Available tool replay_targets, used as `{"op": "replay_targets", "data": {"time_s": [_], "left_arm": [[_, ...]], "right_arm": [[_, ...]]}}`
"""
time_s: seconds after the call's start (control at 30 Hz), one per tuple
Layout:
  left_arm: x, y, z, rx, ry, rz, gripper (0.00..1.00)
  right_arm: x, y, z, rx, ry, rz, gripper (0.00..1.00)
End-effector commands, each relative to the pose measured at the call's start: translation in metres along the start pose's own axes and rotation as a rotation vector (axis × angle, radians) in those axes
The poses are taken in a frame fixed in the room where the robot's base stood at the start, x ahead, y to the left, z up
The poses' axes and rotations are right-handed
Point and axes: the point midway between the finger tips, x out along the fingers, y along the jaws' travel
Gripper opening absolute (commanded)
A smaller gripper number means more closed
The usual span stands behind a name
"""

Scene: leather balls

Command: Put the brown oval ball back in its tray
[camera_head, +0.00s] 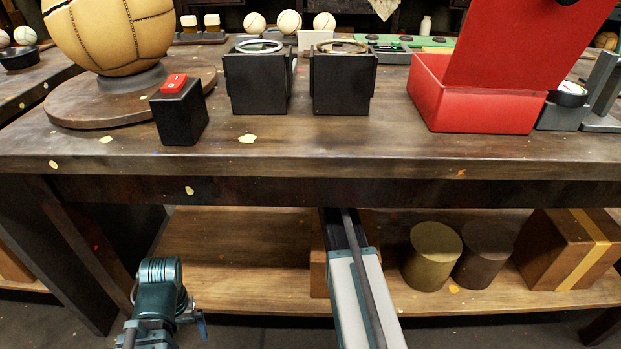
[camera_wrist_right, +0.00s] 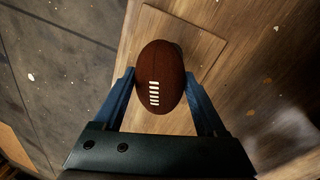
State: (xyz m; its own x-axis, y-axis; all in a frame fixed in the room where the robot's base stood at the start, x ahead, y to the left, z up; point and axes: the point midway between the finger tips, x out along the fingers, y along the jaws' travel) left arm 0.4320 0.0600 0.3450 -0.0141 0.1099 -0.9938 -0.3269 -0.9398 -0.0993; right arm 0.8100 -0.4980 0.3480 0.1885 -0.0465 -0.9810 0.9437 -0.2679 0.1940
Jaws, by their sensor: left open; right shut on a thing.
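The brown oval ball (camera_wrist_right: 162,77) with white laces shows in the right wrist view, between the two blue fingers of my right gripper (camera_wrist_right: 163,85). The gripper is shut on it. A flat, square-edged wooden piece (camera_wrist_right: 208,32) lies below and beyond the ball on a wooden surface; I cannot tell whether it is the tray or whether the ball touches it. In the head view my right arm reaches under the tabletop, which hides its gripper and the ball. My left gripper (camera_head: 160,300) is open and empty at the lower left, in front of the bench.
The lower shelf (camera_head: 230,260) holds two round blocks (camera_head: 432,255) and a brown box (camera_head: 565,250) at right. On the tabletop (camera_head: 300,148) stand a large tan ball (camera_head: 110,35), black ring-topped boxes (camera_head: 256,80) and an open red box (camera_head: 470,108). The shelf's left part is clear.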

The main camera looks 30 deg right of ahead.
Motion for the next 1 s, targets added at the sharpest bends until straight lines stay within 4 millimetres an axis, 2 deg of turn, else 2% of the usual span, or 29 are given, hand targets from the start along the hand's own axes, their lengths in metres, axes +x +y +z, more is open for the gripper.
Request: {"op": "replay_targets", "data": {"time_s": [0.03,0.13,0.43,0.63,0.67,0.8,1.0], "left_arm": [[0.013,0.001,-0.001,0.0,0.0,0.0,1.0],[0.022,0.002,-0.001,0.0,0.0,0.0,1.0],[0.021,0.002,-0.001,0.0,0.0,0.0,1.0],[0.027,0.003,-0.001,0.0,0.0,0.0,1.0],[0.026,0.003,-0.001,0.0,0.0,0.0,1.0],[0.025,0.003,-0.001,0.0,0.0,0.0,1.0],[0.025,0.003,-0.001,0.0,0.0,0.0,1.0]], "right_arm": [[0.013,-0.003,0.0,0.0,0.0,0.0,0.03],[0.022,-0.004,0.0,0.0,0.0,0.0,0.03],[0.02,-0.004,0.0,0.0,0.0,0.0,0.03],[0.027,-0.005,0.0,0.0,0.0,0.0,0.03],[0.026,-0.005,0.0,0.0,0.0,0.0,0.77],[0.025,-0.005,0.0,0.0,0.0,0.0,1.0],[0.025,-0.005,0.0,0.0,0.0,0.0,1.0]]}}
